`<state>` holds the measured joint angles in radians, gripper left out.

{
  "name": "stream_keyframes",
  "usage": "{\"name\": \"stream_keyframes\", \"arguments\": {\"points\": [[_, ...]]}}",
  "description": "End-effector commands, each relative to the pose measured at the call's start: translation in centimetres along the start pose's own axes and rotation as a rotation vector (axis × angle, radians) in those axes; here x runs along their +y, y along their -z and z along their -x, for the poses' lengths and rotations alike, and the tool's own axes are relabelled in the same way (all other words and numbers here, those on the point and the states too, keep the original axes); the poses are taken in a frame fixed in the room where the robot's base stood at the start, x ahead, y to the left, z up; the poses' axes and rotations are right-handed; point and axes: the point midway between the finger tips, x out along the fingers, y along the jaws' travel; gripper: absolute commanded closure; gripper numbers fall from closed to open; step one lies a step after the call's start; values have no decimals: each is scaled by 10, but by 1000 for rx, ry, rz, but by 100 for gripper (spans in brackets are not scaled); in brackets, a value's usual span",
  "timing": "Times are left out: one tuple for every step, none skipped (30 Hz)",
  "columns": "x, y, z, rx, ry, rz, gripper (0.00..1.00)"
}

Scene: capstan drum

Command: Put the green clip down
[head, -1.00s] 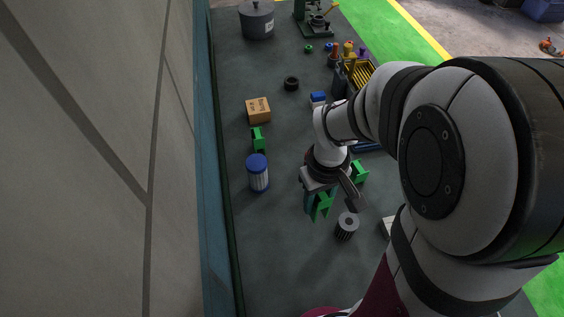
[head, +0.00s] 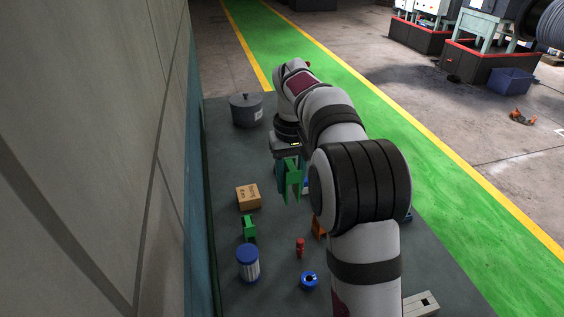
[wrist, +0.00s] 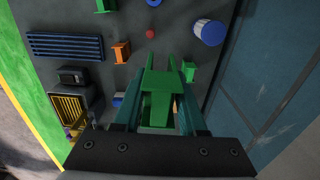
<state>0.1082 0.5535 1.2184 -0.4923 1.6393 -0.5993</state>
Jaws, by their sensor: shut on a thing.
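My gripper (head: 289,182) is shut on a green clip (head: 293,178), holding it above the grey table mat (head: 226,155) beyond the cardboard box. In the wrist view the held clip (wrist: 158,101) sits between the teal fingers, its two prongs pointing away from my gripper. A second green clip (head: 249,228) stands on the mat between the cardboard box and the blue-lidded jar; it also shows in the wrist view (wrist: 189,71). Another green piece (wrist: 104,5) is cut off at the top of the wrist view. The mat directly beneath the held clip is mostly hidden.
A cardboard box (head: 248,197), blue-lidded jar (head: 248,264), red piece (head: 300,247) and blue ring (head: 309,281) stand on the mat. A grey lidded pot (head: 246,111) is at the back. A yellow crate (wrist: 72,106) and blue slatted rack (wrist: 66,46) are left in the wrist view. A wall borders the left.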

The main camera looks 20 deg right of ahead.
Motion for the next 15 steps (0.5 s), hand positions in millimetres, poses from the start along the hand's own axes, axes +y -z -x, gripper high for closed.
{"name": "stream_keyframes", "arguments": {"points": [[14,20,-18,-5,0,-5,100],[24,32,-28,-5,0,-4,100],[36,46,-43,-5,0,-5,100],[45,55,-54,-4,1,-5,100],[54,63,-66,-3,1,-4,100],[64,71,-80,-2,1,-4,100],[71,76,-89,-3,2,-4,100],[77,80,-97,-1,1,-4,100],[84,83,-107,0,0,-2,100],[87,85,-112,1,0,-2,100],[90,87,-117,1,0,-3,100],[93,88,-123,1,0,-2,100],[95,88,-129,1,0,-1,100],[95,88,-137,-1,2,-1,100],[96,88,-147,-2,1,0,100]]}}
